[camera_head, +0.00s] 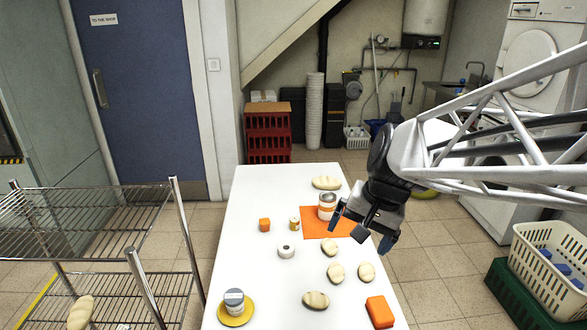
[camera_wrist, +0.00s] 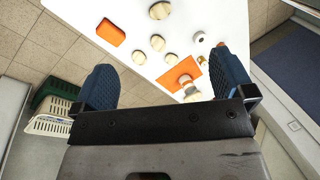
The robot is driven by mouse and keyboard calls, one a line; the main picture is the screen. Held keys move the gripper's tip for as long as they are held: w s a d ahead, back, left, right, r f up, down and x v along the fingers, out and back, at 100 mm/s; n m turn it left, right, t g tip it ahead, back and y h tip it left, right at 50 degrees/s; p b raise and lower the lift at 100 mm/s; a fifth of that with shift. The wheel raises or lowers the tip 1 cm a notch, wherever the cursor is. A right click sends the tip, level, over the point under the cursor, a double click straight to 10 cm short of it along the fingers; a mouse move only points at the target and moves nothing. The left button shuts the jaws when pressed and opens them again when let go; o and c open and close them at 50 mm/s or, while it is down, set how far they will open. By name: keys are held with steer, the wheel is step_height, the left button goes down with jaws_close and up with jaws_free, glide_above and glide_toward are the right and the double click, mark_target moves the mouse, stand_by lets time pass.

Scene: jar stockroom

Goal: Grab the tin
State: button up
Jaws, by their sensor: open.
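A white tin with an orange band (camera_head: 327,207) stands upright on an orange mat (camera_head: 312,230) on the white table. It also shows in the wrist view (camera_wrist: 191,92), close to the gripper's dark crossbar. A smaller tin with a yellowish label (camera_head: 294,223) stands just left of the mat. My gripper (camera_head: 361,230) is open and empty, above the table's right edge, right of the banded tin. In the wrist view, its blue fingers (camera_wrist: 162,75) are wide apart with nothing held between them.
A wire rack (camera_head: 95,220) stands left.

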steer(key=w+f+m+y, duration=0.3)
steer(key=w+m, duration=0.2)
steer(key=w, duration=1)
steer(key=m+t+y, duration=0.3)
steer(key=m+y, duration=0.1)
steer(key=m, duration=0.5)
glide_toward(331, 197)
steer(key=s+a+r, duration=0.9)
steer(key=s, duration=0.3)
steer(key=w+d+f+m+t, duration=0.1)
steer(key=w+d+f+m, duration=0.1)
steer(key=w+f, duration=0.2)
steer(key=w+d+f+m+t, duration=0.1)
steer(key=w+d+f+m, duration=0.1)
steer(key=w+f, duration=0.2)
steer(key=w+d+f+m+t+y, duration=0.1)
steer(key=w+d+f+m, duration=0.1)
steer(key=w+f, duration=0.2)
steer(key=shift+d+f+m, duration=0.25)
steer(key=shift+d+m, duration=0.05)
steer(key=shift+x, duration=1.35)
steer(key=shift+x, duration=2.6)
